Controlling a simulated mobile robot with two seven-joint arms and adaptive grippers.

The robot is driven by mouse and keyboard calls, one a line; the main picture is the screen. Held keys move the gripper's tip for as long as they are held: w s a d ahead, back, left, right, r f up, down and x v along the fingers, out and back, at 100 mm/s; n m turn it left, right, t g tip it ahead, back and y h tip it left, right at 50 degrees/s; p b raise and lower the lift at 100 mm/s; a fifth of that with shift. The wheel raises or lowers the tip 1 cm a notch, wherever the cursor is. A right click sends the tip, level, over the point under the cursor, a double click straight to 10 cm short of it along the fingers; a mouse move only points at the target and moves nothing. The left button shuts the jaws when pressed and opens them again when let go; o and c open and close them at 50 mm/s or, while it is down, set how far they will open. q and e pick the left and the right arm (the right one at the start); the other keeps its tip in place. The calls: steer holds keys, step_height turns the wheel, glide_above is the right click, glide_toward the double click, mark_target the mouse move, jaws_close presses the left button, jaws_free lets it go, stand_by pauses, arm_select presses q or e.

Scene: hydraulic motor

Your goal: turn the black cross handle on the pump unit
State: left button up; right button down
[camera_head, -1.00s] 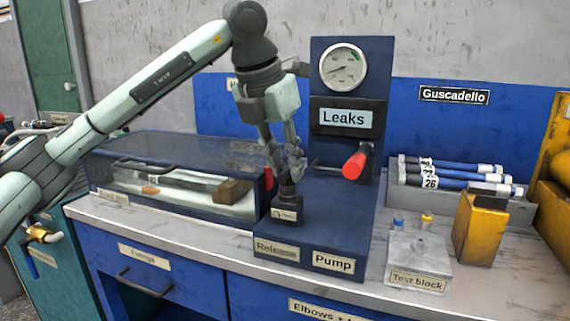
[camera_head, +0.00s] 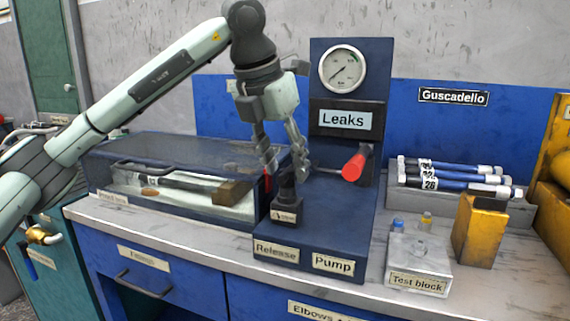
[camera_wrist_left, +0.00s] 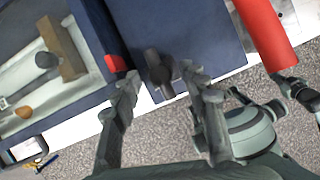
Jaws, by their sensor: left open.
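The pump unit (camera_head: 335,225) is a dark blue stand on the bench with "Release" and "Pump" labels. Its black handle (camera_head: 287,193) sits on a small black block above the "Release" label; its cross shape is hard to make out. My left gripper (camera_head: 286,168) points down just above the handle, fingers spread and empty. In the left wrist view, the handle (camera_wrist_left: 158,72) shows between the open fingertips, and I cannot tell if they touch it.
A red-ended pump lever (camera_head: 355,166) sticks out right of the gripper. A gauge (camera_head: 343,67) is above it. A glass-topped case (camera_head: 175,175) adjoins on the left. A test block (camera_head: 415,262) and yellow holder (camera_head: 480,230) stand right.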

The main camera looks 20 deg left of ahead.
arm_select(q)
steer(key=v, duration=1.1)
steer(key=shift+r, duration=0.25)
steer(key=shift+s, duration=0.15)
